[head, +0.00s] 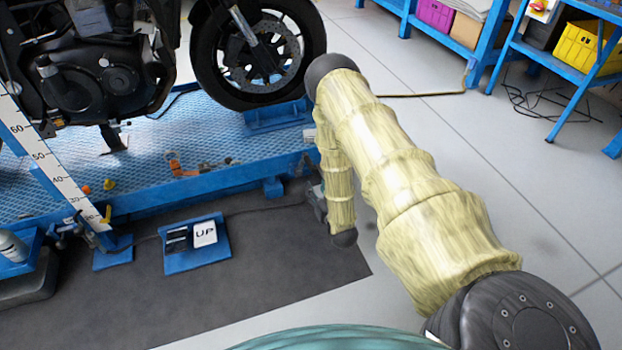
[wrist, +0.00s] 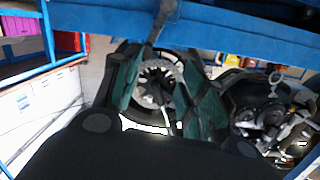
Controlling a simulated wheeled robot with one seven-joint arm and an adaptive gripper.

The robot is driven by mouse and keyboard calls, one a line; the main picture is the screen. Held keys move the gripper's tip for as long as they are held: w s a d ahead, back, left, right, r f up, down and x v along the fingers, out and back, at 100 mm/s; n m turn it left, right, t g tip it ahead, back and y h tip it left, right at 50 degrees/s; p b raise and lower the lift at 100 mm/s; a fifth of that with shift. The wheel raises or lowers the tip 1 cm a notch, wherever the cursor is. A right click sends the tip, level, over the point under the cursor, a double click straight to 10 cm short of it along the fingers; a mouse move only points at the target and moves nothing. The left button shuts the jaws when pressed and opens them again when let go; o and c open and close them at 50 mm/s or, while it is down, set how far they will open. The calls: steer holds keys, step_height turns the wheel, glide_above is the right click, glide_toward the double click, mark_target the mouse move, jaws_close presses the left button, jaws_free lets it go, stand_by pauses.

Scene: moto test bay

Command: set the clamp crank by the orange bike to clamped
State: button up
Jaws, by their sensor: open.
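The clamp crank cannot be made out for sure in either view. A dark motorcycle (head: 85,75) stands on the blue lift (head: 200,140) in the head view; no orange bodywork shows on it. A small orange part (head: 182,169) lies on the lift deck near its front edge. My gripper (head: 316,203) is small and partly hidden by my arm in the head view, beside the lift's right end and low. In the wrist view my gripper (wrist: 160,62) is open, its dark green fingers apart with nothing held. A wheel with a brake disc (wrist: 155,82) shows beyond, between the fingers.
A blue beam (wrist: 225,32) crosses the top of the wrist view. An engine (wrist: 265,112) shows at right there. The blue UP pedal (head: 183,263) sits on the dark mat (head: 285,262). Blue shelving (head: 487,50) stands at the back right.

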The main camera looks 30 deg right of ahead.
mark_target(311, 167)
steer(key=shift+t, duration=0.8)
steer(key=d+b+x, duration=0.1)
steer(key=b+x, duration=0.1)
steer(key=x, duration=0.2)
steer(key=b+x, duration=0.2)
steer(key=x, duration=0.2)
steer(key=d+f+b+x, duration=0.1)
steer(key=b+x, duration=0.1)
steer(key=x, duration=0.2)
steer(key=shift+w+d+f, duration=0.1)
steer(key=shift+d+f, duration=0.05)
steer(key=shift+d, duration=0.3)
jaws_close()
